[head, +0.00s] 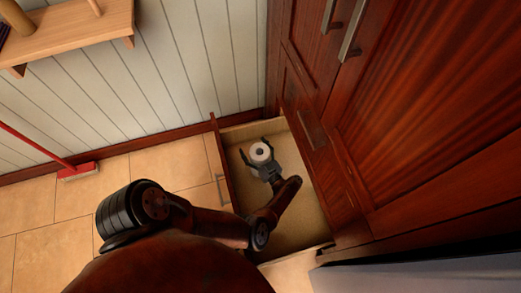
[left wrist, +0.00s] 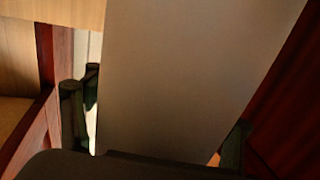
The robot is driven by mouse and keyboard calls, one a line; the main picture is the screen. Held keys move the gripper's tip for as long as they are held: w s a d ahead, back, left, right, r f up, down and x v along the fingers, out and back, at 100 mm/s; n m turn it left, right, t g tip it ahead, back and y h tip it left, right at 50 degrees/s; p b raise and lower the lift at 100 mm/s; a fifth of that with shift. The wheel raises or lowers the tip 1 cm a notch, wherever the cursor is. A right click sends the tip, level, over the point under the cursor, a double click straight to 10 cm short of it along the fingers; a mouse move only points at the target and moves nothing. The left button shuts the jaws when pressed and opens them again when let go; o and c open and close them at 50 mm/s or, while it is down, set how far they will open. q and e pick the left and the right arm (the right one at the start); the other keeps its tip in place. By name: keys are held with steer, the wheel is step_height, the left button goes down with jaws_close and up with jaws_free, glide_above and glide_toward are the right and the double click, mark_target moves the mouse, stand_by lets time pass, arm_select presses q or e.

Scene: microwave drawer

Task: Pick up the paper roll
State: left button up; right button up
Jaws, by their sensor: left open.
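The paper roll (head: 261,150) is white with a dark centre hole. It shows from above in the head view, inside the open drawer (head: 303,221), near its back left part. My left gripper (head: 256,157) reaches down into the drawer, open, with its fingers on either side of the roll. In the left wrist view a large pale surface, which looks like the roll's side (left wrist: 190,75), fills the middle between the dark fingers (left wrist: 156,120). I cannot tell whether the fingers touch it. The roll's lower part is hidden. My right gripper is not in view.
The drawer's front panel with its handle (head: 221,190) stands left of my gripper. Dark red wooden cabinet doors (head: 420,100) rise on the right. A wooden shelf (head: 75,32) is at the upper left.

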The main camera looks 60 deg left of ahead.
arm_select(q)
steer(key=shift+c, duration=0.7)
steer(key=c, duration=1.8)
